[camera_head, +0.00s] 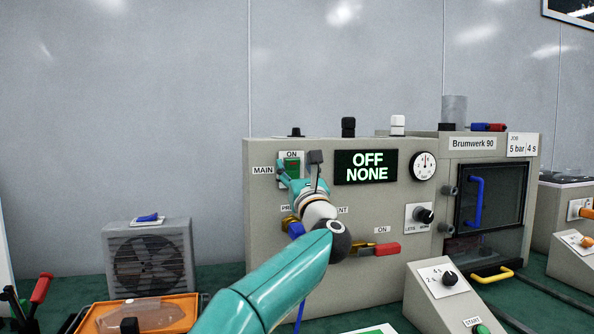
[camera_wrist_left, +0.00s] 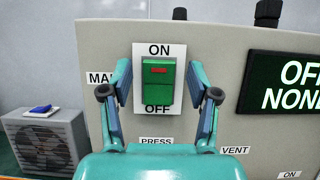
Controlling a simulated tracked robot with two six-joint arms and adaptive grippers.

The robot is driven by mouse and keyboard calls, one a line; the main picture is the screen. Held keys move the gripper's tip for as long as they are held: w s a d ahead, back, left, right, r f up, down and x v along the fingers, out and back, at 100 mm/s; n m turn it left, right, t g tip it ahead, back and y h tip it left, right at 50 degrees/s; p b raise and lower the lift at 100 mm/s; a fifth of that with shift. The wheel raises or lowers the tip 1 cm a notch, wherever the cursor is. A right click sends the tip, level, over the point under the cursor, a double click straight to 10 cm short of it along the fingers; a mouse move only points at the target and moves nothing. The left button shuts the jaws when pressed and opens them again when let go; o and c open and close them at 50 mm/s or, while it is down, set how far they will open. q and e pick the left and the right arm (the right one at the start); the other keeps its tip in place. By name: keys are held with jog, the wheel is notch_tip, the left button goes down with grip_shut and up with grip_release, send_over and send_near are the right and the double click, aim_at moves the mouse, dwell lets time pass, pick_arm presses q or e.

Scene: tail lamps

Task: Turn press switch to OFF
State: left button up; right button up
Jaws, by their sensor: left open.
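A green rocker switch (camera_wrist_left: 158,82) with a red mark near its top sits on a white plate between the words ON and OFF. It shows small in the head view (camera_head: 292,163), beside the label MAIN, on the grey front panel (camera_head: 395,285). My left gripper (camera_wrist_left: 159,92) is open, with one finger on each side of the switch and nothing held. Whether a finger touches the switch I cannot tell. In the head view my left gripper (camera_head: 299,174) partly covers the switch plate. A PRESS label (camera_wrist_left: 156,141) is below it. The display (camera_head: 366,167) reads OFF NONE.
A red lever (camera_head: 387,249) and a yellow-and-blue valve (camera_head: 293,227) stick out low on the panel. A black knob (camera_head: 424,215) and a gauge (camera_head: 423,166) are to the right. A fan box (camera_head: 149,262) and an orange tray (camera_head: 187,303) stand left.

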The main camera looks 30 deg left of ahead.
pick_arm(q)
jog(key=v, duration=1.2)
dwell(0.7)
